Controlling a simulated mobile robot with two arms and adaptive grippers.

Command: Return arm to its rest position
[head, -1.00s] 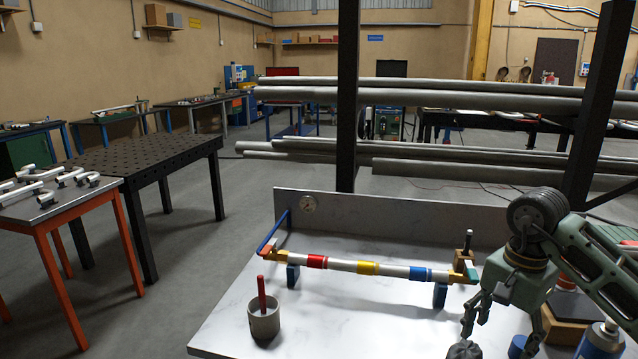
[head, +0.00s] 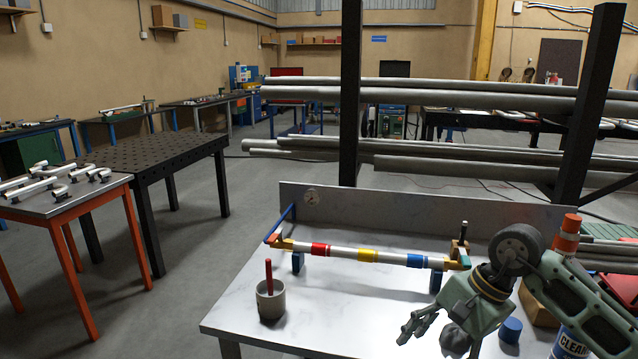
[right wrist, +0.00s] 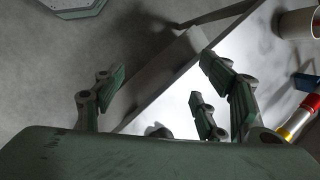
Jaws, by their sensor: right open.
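My right gripper (head: 410,328) is at the lower right of the head view, above the front part of the white-topped table (head: 235,318). Its fingers are spread and empty, pointing left. In the right wrist view the open fingers (right wrist: 165,95) hang over the table's edge and the grey floor. A white pipe with red, yellow and blue bands (head: 343,251) lies on blue supports behind the gripper, apart from it. The banded pipe also shows at the right edge of the right wrist view (right wrist: 296,124). My left gripper is not in view.
A grey cup (head: 271,303) with a red stick stands on the table left of the gripper. A labelled can (head: 570,345) and a blue cap (head: 511,330) are close beside my right arm. A rack with long grey pipes (head: 450,97) stands behind.

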